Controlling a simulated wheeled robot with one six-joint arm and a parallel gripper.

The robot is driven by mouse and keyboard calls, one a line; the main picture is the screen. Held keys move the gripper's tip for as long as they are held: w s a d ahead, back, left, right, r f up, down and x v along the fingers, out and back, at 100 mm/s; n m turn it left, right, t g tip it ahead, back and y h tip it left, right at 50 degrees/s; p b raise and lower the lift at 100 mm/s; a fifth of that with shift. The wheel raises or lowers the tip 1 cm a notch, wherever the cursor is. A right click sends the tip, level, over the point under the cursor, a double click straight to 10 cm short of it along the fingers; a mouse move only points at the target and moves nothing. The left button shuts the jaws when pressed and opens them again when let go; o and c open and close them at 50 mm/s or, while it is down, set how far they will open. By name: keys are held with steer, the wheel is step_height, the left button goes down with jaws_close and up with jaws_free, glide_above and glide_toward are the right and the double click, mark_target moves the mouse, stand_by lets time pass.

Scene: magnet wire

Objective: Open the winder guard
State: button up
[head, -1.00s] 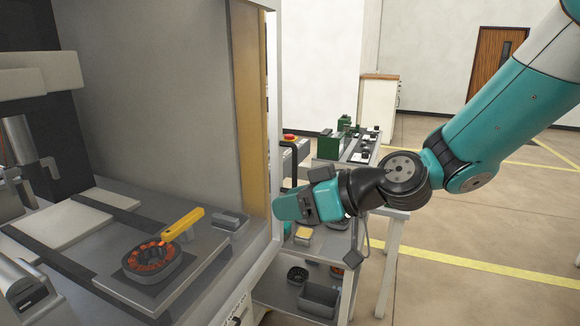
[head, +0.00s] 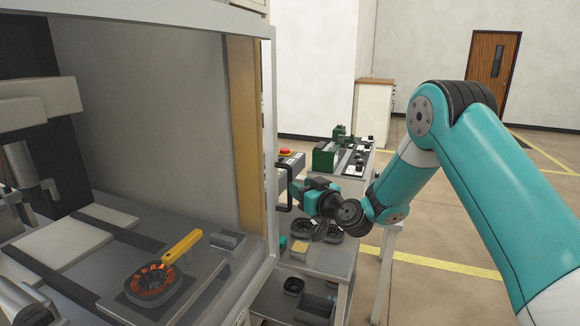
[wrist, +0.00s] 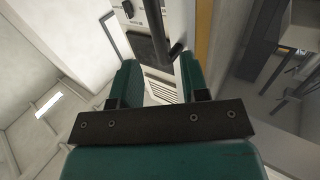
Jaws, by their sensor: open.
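The winder guard (head: 270,130) is a grey frame across the front of the winder at left in the head view. Its pane looks clear, with the inside visible through it. A dark upright bar handle (head: 286,190) stands out from its right edge. My gripper (head: 296,190) is at this handle, coming from the right. In the wrist view the handle (wrist: 155,32) runs down between the two teal fingers of my gripper (wrist: 157,72). The fingers are apart, and I see no clear contact with the bar.
Inside the winder, a stator (head: 150,283) with copper windings and a yellow piece (head: 182,246) sit on a plate. A red button (head: 286,152) is on a box behind the handle. A cart (head: 322,262) with trays stands below my wrist. Open floor lies to the right.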

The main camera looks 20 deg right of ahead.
steer(key=p+x, duration=0.2)
steer(key=x, duration=0.4)
steer(key=shift+w, duration=0.1)
steer(key=shift+c, duration=0.2)
jaws_close()
